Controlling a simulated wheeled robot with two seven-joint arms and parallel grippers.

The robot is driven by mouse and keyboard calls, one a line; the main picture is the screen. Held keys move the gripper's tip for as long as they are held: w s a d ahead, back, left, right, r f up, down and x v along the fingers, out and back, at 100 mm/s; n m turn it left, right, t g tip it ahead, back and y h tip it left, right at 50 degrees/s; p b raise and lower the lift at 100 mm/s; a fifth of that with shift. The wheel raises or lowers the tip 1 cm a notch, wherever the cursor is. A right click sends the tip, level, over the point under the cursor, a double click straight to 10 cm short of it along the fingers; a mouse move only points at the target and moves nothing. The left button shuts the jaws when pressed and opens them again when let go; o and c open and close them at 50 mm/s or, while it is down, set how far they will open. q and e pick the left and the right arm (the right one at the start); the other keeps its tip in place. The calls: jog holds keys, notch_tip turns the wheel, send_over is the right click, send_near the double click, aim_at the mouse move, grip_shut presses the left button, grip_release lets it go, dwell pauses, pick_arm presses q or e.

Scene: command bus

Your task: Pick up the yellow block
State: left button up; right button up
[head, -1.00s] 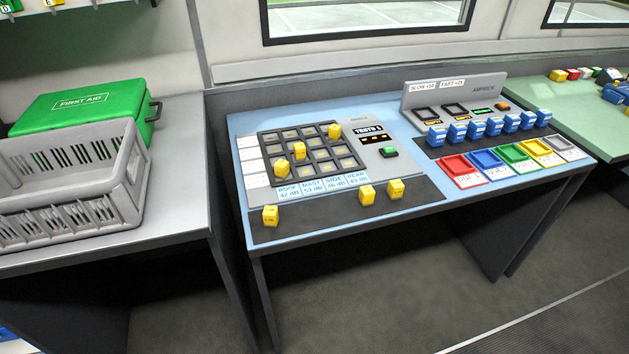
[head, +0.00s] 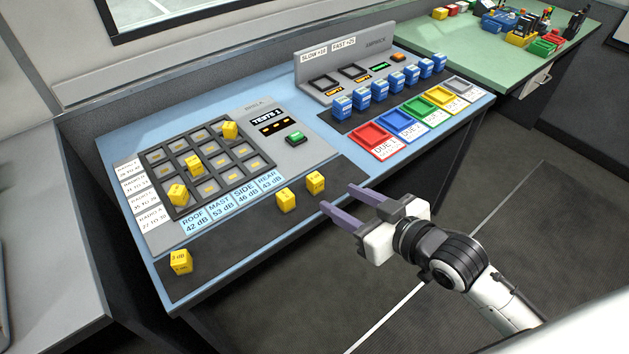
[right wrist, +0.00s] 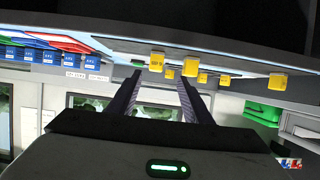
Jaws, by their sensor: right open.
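Several yellow blocks are in the head view; which one the task means I cannot tell. Two stand close together on the dark front strip, a right one (head: 316,182) and one left of it (head: 286,200). Another yellow block (head: 181,262) stands at the strip's left end. Three more sit in the grid (head: 208,160): one at the upper right (head: 230,131), one in the middle (head: 193,164), one at the lower left (head: 178,194). My right gripper (head: 338,198) is open and empty, its fingertips just right of the right front block, apart from it. My left gripper is out of view.
A green button (head: 295,138) is right of the grid. A row of blue blocks (head: 380,88) stands behind colored trays, including a red one (head: 372,139). The dark strip between the left block and the front pair is clear. A grey counter (head: 50,230) is at left.

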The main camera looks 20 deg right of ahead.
aim_at(319, 184)
jog(key=x, duration=0.5)
jog(key=shift+d, duration=0.1)
jog(key=x, duration=0.4)
jog(key=shift+d, duration=0.35)
jog(key=shift+w+a+f, duration=0.15)
jog(key=shift+w+a, duration=0.05)
jog(key=shift+w, duration=0.2)
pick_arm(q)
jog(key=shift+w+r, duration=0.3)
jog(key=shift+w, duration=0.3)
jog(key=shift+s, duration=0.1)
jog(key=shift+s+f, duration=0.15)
pick_arm(e)
jog(key=c, duration=1.1)
jog(key=shift+c, duration=0.2)
